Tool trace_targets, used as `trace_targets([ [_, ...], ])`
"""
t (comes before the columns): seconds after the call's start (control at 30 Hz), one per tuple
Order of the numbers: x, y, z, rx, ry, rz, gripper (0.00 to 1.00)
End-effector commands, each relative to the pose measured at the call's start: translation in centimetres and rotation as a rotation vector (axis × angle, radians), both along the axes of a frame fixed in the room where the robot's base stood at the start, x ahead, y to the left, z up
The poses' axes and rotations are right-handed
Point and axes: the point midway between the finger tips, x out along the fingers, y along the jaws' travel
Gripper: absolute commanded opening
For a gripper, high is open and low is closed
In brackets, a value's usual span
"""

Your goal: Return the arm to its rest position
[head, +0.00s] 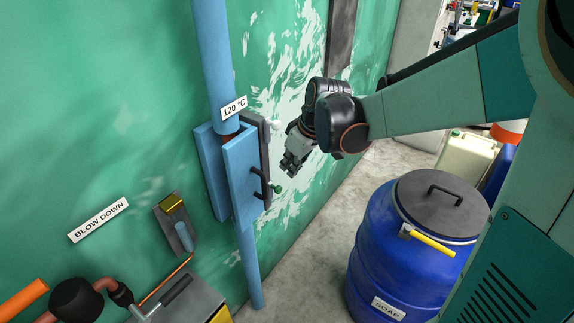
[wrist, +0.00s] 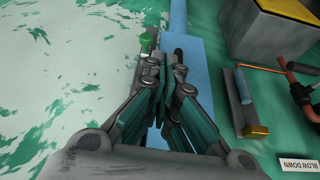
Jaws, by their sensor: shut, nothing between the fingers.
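My gripper (head: 288,170) is shut and empty in the head view. It hangs in the air just right of the blue wall box, at the end of my raised arm. In the wrist view the fingers of my gripper (wrist: 158,75) are together, with the blue box partly hidden behind them. The blue box (head: 243,178) has a dark handle and a small green knob (head: 278,188) on its right side. I cannot tell from the head view how far the fingertips are from the handle.
A blue pipe (head: 212,65) runs down the green wall through the box. A blue soap drum (head: 375,250) with a grey lid stands at the right below my arm. A pale canister (head: 466,160) stands behind it. Lower left are a grey-and-yellow switch (head: 175,222) and pipework. Floor between is clear.

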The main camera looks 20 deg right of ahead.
Motion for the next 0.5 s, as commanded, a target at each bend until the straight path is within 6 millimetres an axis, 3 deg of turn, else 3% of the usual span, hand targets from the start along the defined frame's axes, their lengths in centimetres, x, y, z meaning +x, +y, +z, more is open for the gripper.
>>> trace_targets([
  [0.33,-0.1,0.0,0.0,0.000,0.000,-0.002,0.00],
  [0.5,-1.7,0.3,1.4,-0.004,-0.012,-0.043,0.00],
])
